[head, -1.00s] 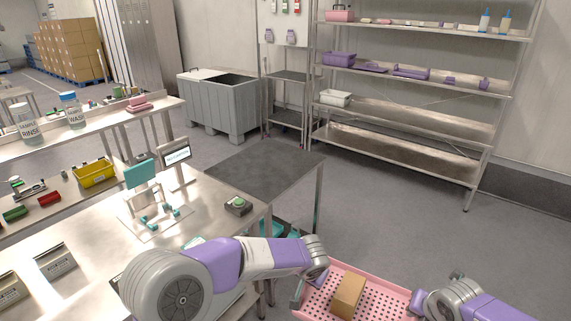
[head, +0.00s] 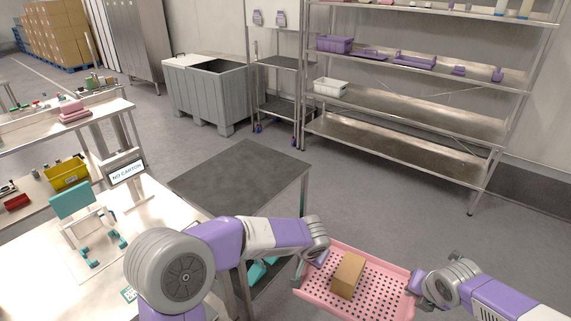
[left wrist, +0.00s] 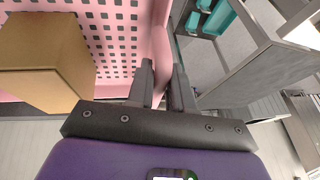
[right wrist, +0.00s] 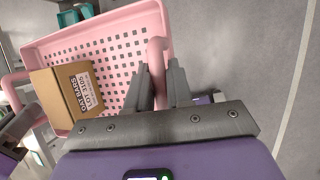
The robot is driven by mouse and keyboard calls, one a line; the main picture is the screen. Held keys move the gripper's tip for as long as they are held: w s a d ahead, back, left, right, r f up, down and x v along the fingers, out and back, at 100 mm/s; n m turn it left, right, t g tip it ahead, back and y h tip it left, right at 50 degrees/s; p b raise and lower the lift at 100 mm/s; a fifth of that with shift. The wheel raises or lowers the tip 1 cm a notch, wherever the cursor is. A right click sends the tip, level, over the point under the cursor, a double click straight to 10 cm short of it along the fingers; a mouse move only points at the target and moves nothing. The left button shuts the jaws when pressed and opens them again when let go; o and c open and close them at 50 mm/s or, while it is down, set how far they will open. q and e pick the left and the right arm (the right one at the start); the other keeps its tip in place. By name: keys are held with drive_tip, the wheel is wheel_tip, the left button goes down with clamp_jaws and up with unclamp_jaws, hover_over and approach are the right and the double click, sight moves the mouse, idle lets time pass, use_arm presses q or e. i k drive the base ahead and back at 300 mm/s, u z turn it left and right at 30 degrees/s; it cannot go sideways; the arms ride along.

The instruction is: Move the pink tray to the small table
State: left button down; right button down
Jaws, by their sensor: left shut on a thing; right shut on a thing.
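The pink tray (head: 378,284) is a perforated basket held off the floor between my two arms in the head view. A brown carton (head: 348,275) labelled oat bars lies in it; the label shows in the right wrist view (right wrist: 82,88). My right gripper (right wrist: 160,75) is shut on the pink handle at the other end. The small table (head: 245,178), with a dark grey top, stands left of and beyond the tray. Its top is bare.
A steel workbench (head: 150,218) with a teal stand (head: 78,205) is at the left, near the small table. A grey bin (head: 205,92) and a tall shelf rack (head: 400,140) stand behind. The floor between the rack and the tray is clear.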

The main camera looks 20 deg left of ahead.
sight(241, 174)
drive_tip(key=i, duration=2.95)
drive_tip(key=u, duration=2.8)
drive_tip(key=i, duration=0.5)
